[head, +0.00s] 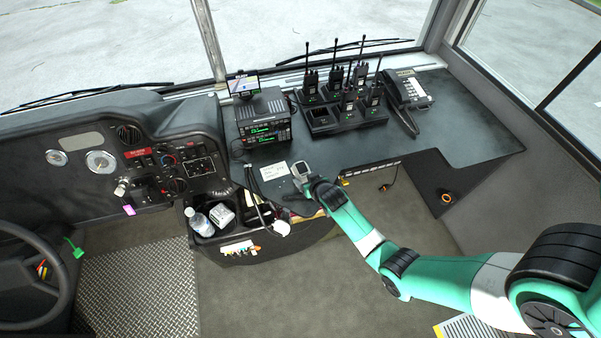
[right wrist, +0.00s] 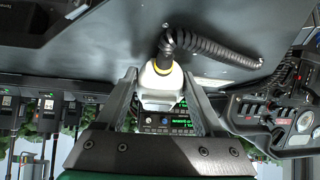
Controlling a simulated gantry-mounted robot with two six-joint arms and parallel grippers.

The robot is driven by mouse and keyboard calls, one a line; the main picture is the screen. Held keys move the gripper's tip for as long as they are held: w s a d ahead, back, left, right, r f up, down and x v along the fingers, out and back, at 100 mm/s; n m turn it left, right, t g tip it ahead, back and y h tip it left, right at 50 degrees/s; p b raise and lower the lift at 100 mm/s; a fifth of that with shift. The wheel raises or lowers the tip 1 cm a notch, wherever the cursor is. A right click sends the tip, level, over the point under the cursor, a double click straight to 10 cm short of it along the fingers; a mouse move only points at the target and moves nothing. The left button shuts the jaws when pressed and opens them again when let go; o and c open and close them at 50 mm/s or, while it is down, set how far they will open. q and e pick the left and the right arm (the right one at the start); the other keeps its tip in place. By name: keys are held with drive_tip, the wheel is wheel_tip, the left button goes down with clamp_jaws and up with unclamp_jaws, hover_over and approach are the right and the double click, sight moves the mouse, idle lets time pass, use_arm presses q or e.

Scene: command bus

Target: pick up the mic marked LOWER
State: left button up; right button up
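A pale mic with a yellow ring and a black coiled cord shows in the right wrist view (right wrist: 160,84). My right gripper (right wrist: 161,80) has one finger on each side of it, close against its sides. In the head view my right gripper (head: 304,172) is over the front of the desk, in front of the radio stack, with the pale mic at its tip. I cannot read a marking on this mic. The radio stack (head: 264,124) has two units with green displays, also seen upside down in the right wrist view (right wrist: 170,121). My left gripper is not in view.
Handheld radios stand in a charger (head: 346,118) at the back. A desk phone (head: 408,90) is to their right. A white card (head: 274,171) lies left of my right gripper. A bottle (head: 201,223) stands in the front tray. The desk's right part is clear.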

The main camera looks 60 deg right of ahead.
drive_tip(key=c, duration=0.4)
wheel_tip(320, 180, up, 8)
drive_tip(key=p, duration=0.7)
drive_tip(key=shift+r+p, duration=0.1)
drive_tip(key=shift+p, duration=0.2)
